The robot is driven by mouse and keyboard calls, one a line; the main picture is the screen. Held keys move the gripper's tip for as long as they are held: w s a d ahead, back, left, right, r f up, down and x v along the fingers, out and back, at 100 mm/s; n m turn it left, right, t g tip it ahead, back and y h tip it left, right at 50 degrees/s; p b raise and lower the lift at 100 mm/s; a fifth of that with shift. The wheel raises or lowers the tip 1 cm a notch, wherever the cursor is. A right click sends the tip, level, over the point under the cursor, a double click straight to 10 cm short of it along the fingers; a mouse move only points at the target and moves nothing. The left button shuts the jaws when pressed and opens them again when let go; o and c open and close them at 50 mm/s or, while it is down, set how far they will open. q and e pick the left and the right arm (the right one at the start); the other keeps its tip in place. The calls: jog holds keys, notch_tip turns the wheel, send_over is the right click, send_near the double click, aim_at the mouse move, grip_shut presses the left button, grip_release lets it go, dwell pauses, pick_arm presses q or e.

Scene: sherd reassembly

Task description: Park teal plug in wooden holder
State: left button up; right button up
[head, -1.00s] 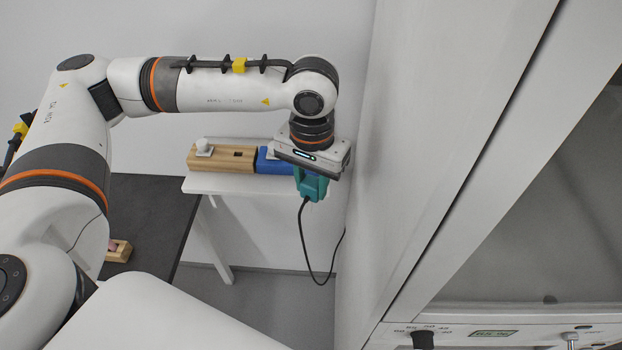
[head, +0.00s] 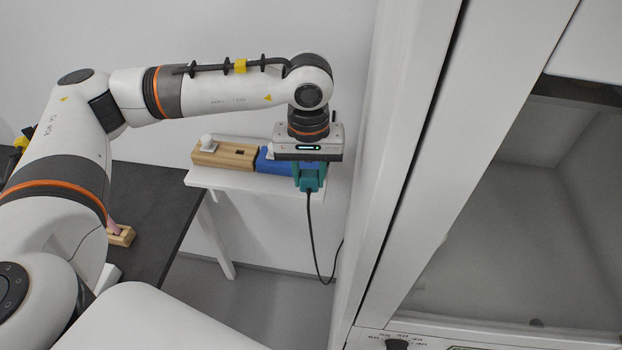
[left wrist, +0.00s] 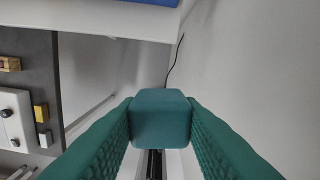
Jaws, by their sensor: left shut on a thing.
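The teal plug (head: 309,184) is between the fingers of my left gripper (head: 308,170), with its dark cable hanging down from it. In the left wrist view the teal plug (left wrist: 162,120) fills the gap between both textured teal fingers. The wooden holder (head: 212,158) lies on a white shelf to the left of the gripper. A white plug (head: 206,143) stands at its left end and a dark, empty-looking slot shows toward its right end. My gripper is beyond the holder's right end, in front of the blue block. My right gripper is out of view.
A blue block (head: 268,162) adjoins the holder on the white shelf (head: 225,181). A tall white cabinet (head: 385,170) stands close on the right. A dark table (head: 158,220) at lower left bears a small wooden block (head: 122,237) with a pink thing.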

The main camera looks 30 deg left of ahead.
pick_arm(q)
jog(key=shift+w+a+r+n, duration=0.1)
jog(key=shift+w+a+n, duration=0.1)
jog(key=shift+w+n, duration=0.3)
jog(key=w+a+n+p, duration=0.2)
jog(key=w+a+n, duration=0.2)
jog(key=a+n, duration=0.6)
jog(key=w+a+n+p, duration=0.2)
jog(key=w+a+n, duration=0.3)
jog(key=n, duration=0.9)
jog(key=a+f+n, duration=0.1)
jog(key=a+n, duration=0.2)
jog(key=a+f+n+b, duration=0.1)
jog(key=a+f+n, duration=0.1)
jog(key=a+n, duration=0.1)
jog(key=s+a+f+n+b, duration=0.1)
jog(key=a+f+n, duration=0.1)
jog(key=a+n, duration=0.1)
jog(key=shift+a+f+n, duration=0.1)
jog(key=shift+n, duration=0.2)
jog(key=shift+f+b, duration=0.65)
jog(key=shift+f, duration=0.45)
jog(key=shift+p, duration=0.3)
jog(key=shift+f+b, duration=0.6)
jog(key=shift+f, duration=0.35)
